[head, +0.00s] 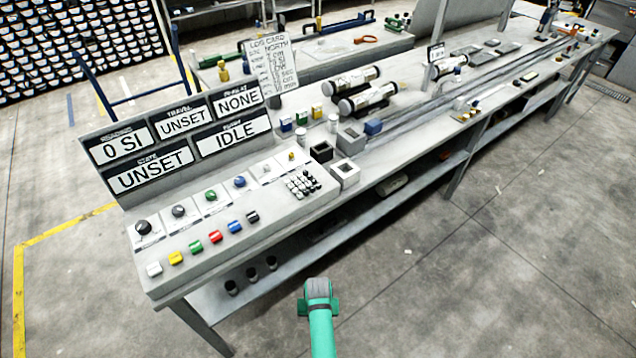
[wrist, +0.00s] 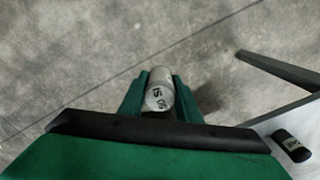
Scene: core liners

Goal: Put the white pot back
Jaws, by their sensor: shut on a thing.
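My gripper (head: 320,303) is in front of the bench, over the floor. In the wrist view my gripper (wrist: 160,80) is shut on a pale grey-white cylindrical pot (wrist: 159,98) with dark lettering on its near end. One green finger lies on each side of it.
The long bench (head: 400,165) has a sloped control panel (head: 215,215) with coloured buttons at its near end. Several dark pots (head: 252,273) stand on its lower shelf; one dark pot (wrist: 291,146) shows in the wrist view. The floor (head: 450,290) to the right is clear.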

